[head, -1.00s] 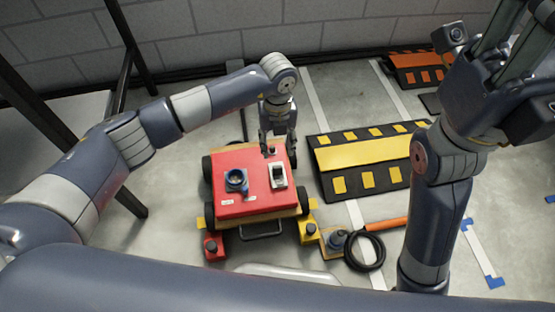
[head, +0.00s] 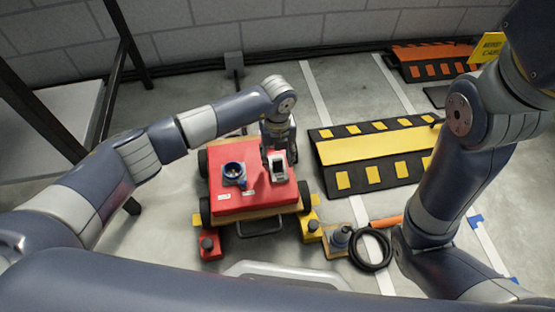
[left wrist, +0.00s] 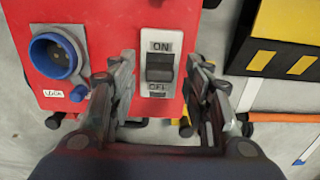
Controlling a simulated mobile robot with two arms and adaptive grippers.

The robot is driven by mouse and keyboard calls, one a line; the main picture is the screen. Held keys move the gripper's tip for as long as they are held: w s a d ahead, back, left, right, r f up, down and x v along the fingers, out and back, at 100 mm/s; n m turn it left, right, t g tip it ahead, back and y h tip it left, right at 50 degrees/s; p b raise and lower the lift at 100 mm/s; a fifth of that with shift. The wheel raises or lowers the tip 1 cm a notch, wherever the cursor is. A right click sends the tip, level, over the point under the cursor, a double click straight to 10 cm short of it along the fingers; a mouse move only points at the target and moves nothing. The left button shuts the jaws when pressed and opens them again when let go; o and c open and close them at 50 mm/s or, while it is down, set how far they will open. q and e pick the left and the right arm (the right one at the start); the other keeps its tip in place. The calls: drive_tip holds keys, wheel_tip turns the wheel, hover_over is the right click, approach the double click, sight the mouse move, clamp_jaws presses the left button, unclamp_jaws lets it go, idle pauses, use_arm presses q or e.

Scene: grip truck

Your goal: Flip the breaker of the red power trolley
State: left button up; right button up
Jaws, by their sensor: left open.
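The red power trolley (head: 230,198) stands on the floor in the middle of the head view. Its breaker (left wrist: 160,68) is a black rocker on a pale plate, marked ON at the top and OFF at the bottom; it also shows in the head view (head: 279,174). I cannot tell for sure which way the rocker is tipped. My left gripper (head: 279,161) is open over the breaker's far side. In the left wrist view its fingers stand to the left and right of the plate, with nothing between them. My right gripper is out of the head view; only its arm shows.
A blue round socket (left wrist: 54,54) is on the trolley top, left of the breaker. A black and yellow ramp (head: 375,155) lies to the right. A yellow chock (head: 311,230), a red chock (head: 209,246) and a black cable ring (head: 371,250) lie near the trolley.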

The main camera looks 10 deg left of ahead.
use_arm(q)
drive_tip(key=shift+f, duration=0.15)
drive_tip(key=c, duration=1.1)
drive_tip(key=shift+o, duration=0.2)
